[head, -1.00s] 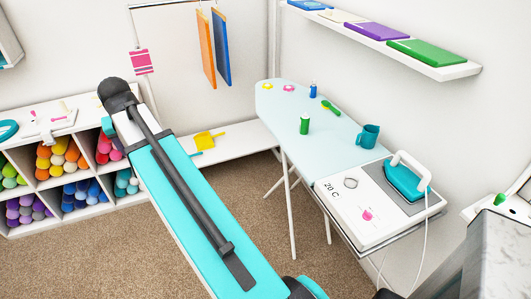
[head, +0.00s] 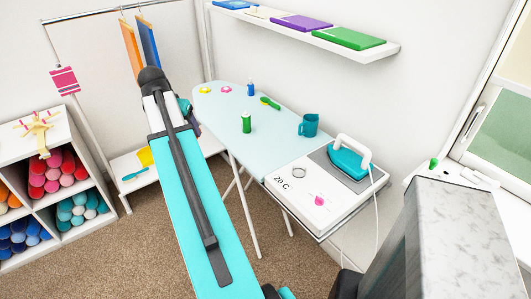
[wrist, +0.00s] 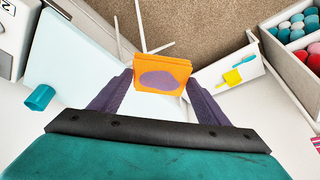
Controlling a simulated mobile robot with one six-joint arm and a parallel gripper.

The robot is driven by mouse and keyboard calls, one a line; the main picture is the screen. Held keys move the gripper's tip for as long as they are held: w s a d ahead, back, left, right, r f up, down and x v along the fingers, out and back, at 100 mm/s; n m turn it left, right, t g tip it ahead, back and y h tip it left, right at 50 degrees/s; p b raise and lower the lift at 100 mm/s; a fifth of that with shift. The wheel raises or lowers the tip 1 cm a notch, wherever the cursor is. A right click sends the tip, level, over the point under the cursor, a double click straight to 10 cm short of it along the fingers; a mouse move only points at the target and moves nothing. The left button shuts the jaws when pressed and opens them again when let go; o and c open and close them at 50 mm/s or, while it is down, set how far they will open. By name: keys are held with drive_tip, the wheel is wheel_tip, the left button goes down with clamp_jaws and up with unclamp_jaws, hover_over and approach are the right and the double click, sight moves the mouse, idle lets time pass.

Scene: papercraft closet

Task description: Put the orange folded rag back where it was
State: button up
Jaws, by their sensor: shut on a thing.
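The orange folded rag (wrist: 165,72), with a purple oval patch, is between the two dark fingers of my gripper (wrist: 160,78) in the wrist view. My gripper is shut on it and holds it up in the air, over the ironing board and floor side. In the head view my arm hides the rag and most of the gripper. The wall shelf (head: 392,50) carries a blue folded cloth (head: 230,4), a purple one (head: 302,22) and a green one (head: 348,39). A pale flat area lies between blue and purple; I cannot tell what it is.
The ironing board (head: 225,110) holds a green spool (head: 246,123), a blue bottle, a green brush and a teal cup (head: 309,125). A teal iron (head: 348,160) stands at its near end. A cubby unit (head: 75,145) stands left. A grey block (head: 455,240) is at the right.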

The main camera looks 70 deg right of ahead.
drive_tip(key=s+d+m+g, duration=0.1)
drive_tip(key=s+d+m, duration=0.1)
drive_tip(key=s+d, duration=0.3)
drive_tip(key=s+d+f+m+g, duration=0.1)
drive_tip(key=s+d+m, duration=0.2)
drive_tip(key=s, duration=0.8)
drive_tip(key=s+d+m+g, duration=0.1)
drive_tip(key=s+d+m, duration=0.2)
drive_tip(key=s+d, duration=0.4)
drive_tip(key=shift+s+d+f+y+b, duration=0.25)
drive_tip(key=shift+s+f+y+b, duration=0.15)
drive_tip(key=shift+s, duration=0.15)
drive_tip(key=shift+f+p, duration=0.65)
drive_tip(key=shift+f, duration=2.45)
drive_tip(key=shift+f+p, duration=0.45)
drive_tip(key=shift+f, duration=1.4)
drive_tip(key=shift+f, duration=0.15)
